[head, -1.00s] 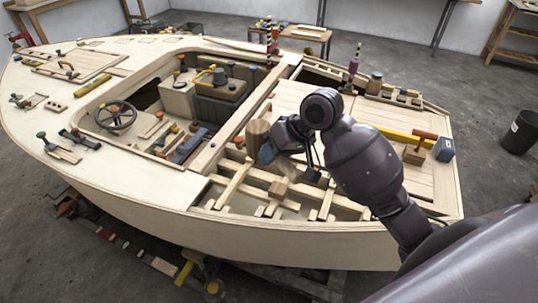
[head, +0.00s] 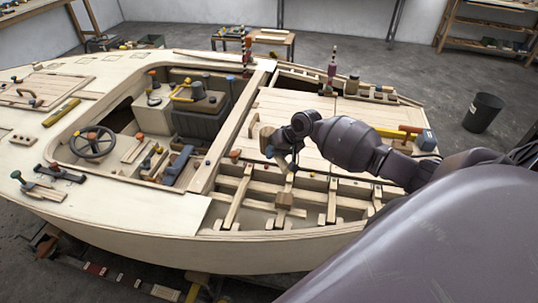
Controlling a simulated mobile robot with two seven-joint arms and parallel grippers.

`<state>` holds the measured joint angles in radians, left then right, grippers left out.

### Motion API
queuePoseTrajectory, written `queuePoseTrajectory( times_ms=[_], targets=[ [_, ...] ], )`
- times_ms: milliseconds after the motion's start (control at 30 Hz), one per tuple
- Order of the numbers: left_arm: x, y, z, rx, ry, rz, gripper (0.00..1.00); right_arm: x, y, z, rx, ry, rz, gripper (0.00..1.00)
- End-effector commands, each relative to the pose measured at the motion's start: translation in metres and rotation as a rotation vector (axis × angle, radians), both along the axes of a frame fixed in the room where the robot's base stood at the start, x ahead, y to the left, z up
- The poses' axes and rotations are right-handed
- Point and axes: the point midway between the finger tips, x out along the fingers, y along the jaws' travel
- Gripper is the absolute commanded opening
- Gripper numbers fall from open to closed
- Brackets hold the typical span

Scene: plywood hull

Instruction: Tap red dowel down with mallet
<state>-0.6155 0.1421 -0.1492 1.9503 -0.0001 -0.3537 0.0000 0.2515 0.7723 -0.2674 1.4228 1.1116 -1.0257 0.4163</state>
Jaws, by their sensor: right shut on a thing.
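My right gripper (head: 279,161) hangs over the open framed bay of the hull, fingers pointing down. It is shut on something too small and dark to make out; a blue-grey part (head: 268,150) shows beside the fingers. A red-orange peg top (head: 235,154), possibly the red dowel, stands left of the gripper at the bay's back left corner, apart from it. I cannot tell which thing is the task's mallet. My left gripper is out of view.
A wooden block (head: 284,198) sits on a middle rib below the gripper. The cockpit with a steering wheel (head: 92,142) is left. A striped post (head: 332,70) rises at the back. The plank deck (head: 300,103) behind is mostly clear.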

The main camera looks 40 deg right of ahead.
Motion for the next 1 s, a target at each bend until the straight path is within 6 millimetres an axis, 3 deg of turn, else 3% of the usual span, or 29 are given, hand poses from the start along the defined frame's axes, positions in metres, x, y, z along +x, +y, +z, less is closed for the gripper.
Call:
queuePoseTrajectory(
  times_ms=[267,733,1000],
  targets=[
    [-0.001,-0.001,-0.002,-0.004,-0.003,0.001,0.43,0.006,0.001,-0.001,0.002,0.007,-0.008,0.0],
    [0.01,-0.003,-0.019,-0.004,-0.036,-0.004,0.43,0.006,0.002,-0.044,0.002,0.007,-0.007,0.0],
    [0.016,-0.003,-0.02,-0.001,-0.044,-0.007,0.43,0.006,0.002,-0.051,0.002,0.007,-0.007,0.0]
  ],
)
